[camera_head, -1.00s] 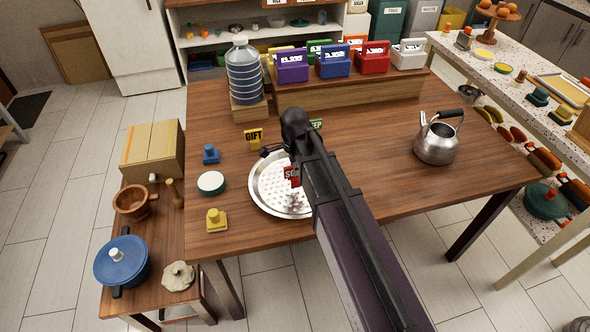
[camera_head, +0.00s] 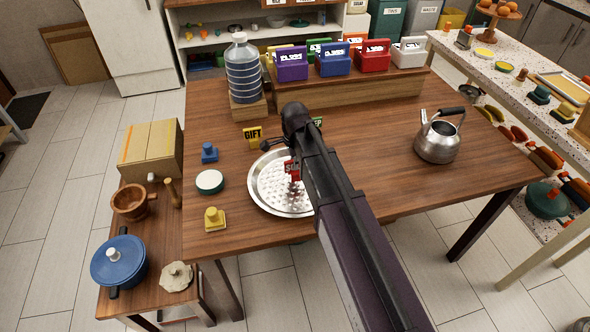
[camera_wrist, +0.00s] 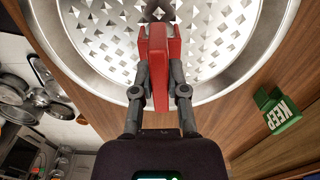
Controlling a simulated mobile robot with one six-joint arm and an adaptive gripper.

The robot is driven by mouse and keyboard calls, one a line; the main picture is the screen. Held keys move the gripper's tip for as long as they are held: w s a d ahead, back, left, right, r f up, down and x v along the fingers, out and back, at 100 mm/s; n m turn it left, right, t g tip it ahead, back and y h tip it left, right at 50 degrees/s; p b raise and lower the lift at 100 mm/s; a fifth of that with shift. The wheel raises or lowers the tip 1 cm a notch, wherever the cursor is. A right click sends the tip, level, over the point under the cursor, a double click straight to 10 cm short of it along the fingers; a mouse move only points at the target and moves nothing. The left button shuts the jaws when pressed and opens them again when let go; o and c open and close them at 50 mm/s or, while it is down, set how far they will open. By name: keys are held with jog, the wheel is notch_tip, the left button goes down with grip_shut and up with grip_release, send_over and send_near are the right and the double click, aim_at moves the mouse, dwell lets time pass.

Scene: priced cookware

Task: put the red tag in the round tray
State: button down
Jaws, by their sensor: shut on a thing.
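The red tag (camera_wrist: 158,55) is between the fingertips of my gripper (camera_wrist: 158,75) in the wrist view, and the gripper is shut on it. The tag also shows in the head view (camera_head: 291,169), partly hidden by my arm. The round tray (camera_head: 262,186) is a perforated silver metal tray on the wooden table. In the wrist view the tray (camera_wrist: 90,60) lies behind the tag, which is over its near part. I cannot tell whether the tag touches the tray. My gripper's fingers are mostly hidden by my arm in the head view.
A yellow GIFT tag (camera_head: 253,136) stands behind the tray, and a green KEEP tag (camera_wrist: 279,110) stands beside it. A white-topped round container (camera_head: 209,182), a yellow stamp-like block (camera_head: 214,219) and a blue one (camera_head: 209,153) are left. A kettle (camera_head: 437,140) stands right.

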jog(key=shift+f+b, duration=0.7)
jog(key=shift+f, duration=0.35)
jog(key=shift+f, duration=0.15)
jog(key=c, duration=0.7)
grip_release()
jog(key=shift+o, duration=0.2)
jog(key=shift+r, duration=0.2)
notch_tip(320, 180, up, 12)
jog(key=p, duration=1.2)
